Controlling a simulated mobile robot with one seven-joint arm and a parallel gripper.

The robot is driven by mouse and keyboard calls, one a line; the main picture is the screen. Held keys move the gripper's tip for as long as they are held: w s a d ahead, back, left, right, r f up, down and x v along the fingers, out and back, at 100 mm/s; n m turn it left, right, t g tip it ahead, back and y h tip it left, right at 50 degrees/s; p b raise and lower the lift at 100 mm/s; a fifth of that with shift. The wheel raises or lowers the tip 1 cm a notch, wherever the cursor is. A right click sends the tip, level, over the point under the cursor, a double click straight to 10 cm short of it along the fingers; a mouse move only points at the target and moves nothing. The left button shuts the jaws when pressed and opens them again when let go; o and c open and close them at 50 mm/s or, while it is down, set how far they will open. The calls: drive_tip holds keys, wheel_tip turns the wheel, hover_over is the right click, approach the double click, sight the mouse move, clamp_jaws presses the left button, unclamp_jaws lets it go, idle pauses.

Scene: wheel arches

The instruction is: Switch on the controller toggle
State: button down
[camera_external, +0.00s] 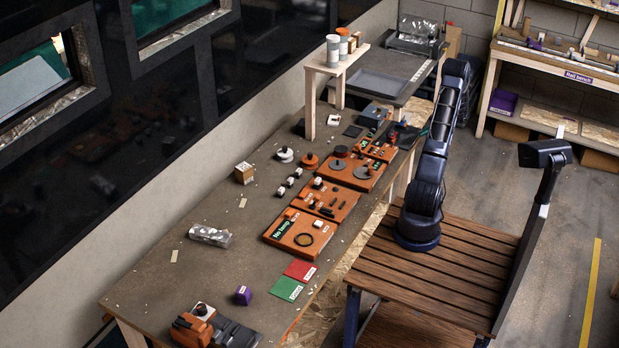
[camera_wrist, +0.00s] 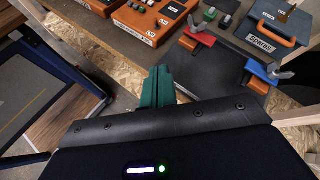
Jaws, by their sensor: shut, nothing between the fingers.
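The controller looks to be the small orange box (camera_wrist: 128,18) at the top of the wrist view, with a white label on its front and several small knobs or switches on top. Its label is too small to read surely, and I cannot tell which part is the toggle or how it is set. In the external view the orange box (camera_external: 365,150) sits toward the far end of the long bench. My gripper (camera_wrist: 158,72) shows green fingers, closed together and empty, in front of and below the box, apart from it. In the external view my arm mostly hides the gripper.
A dark plate (camera_wrist: 222,66) with a red clamp (camera_wrist: 197,38) and a blue clamp (camera_wrist: 268,72) lies right of my fingers. A box labelled Spares (camera_wrist: 278,20) stands behind it. More orange boards (camera_external: 325,200) line the bench (camera_external: 215,270). A wooden riser (camera_external: 310,105) stands beyond.

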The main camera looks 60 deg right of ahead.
drive_tip(key=x, duration=1)
drive_tip(key=shift+w+a, duration=0.15)
drive_tip(key=shift+a, duration=0.1)
drive_tip(key=shift+w+a+r, duration=0.4)
drive_tip(key=shift+w+a, duration=0.3)
drive_tip(key=shift+a, duration=0.05)
drive_tip(key=shift+w+a+r, duration=0.15)
drive_tip(key=shift+w+a, duration=0.3)
drive_tip(key=shift+a, duration=0.05)
drive_tip(key=shift+w+r+m+g, duration=0.2)
drive_tip(key=shift+w+g, duration=0.05)
drive_tip(key=shift+g, duration=0.4)
drive_tip(key=shift+w+r+m+g, duration=0.2)
drive_tip(key=shift+g, duration=0.45)
drive_tip(key=shift+w+r+g, duration=0.15)
drive_tip(key=shift+w+g, duration=0.1)
drive_tip(key=shift+g, duration=0.15)
drive_tip(key=shift+w+r+m+g+h, duration=0.15)
drive_tip(key=shift+w+m+g, duration=0.15)
drive_tip(key=shift+g, duration=0.35)
drive_tip(key=shift+w+r+m+g+h, duration=0.15)
drive_tip(key=shift+m+g, duration=0.15)
drive_tip(key=shift+g, duration=0.35)
drive_tip(key=shift+w+f, duration=0.1)
drive_tip(key=shift+w, duration=0.05)
drive_tip(key=shift+r, duration=0.25)
drive_tip(key=shift+r, duration=0.6)
